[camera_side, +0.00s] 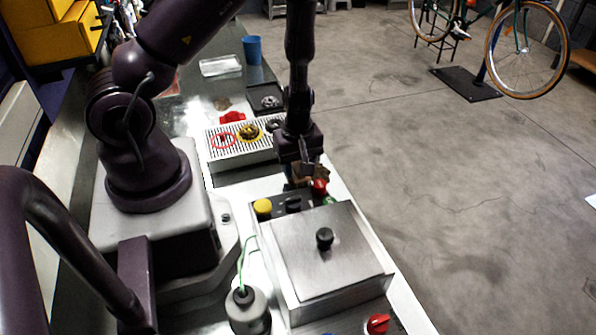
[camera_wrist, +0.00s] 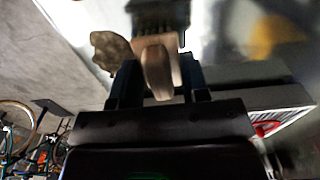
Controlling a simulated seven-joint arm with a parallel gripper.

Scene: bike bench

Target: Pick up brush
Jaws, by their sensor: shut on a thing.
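My gripper (camera_side: 307,168) is low over the bench, just behind the steel box with the black knob. In the wrist view its dark fingers (camera_wrist: 158,82) are shut on the brush. The brush has a pale wooden handle (camera_wrist: 156,68) between the fingers and dark bristles (camera_wrist: 158,12) beyond them. In the side view the brush is mostly hidden by my gripper, with only a little brown (camera_side: 296,182) showing below it. I cannot tell whether the bristles touch the bench.
A steel lidded box (camera_side: 325,262) with a yellow button (camera_side: 263,206) stands close in front. A slatted tray (camera_side: 240,154) holds small parts. A lumpy brown thing (camera_wrist: 110,50) lies beside the brush. A blue cup (camera_side: 252,49) stands at the back. Open floor lies right.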

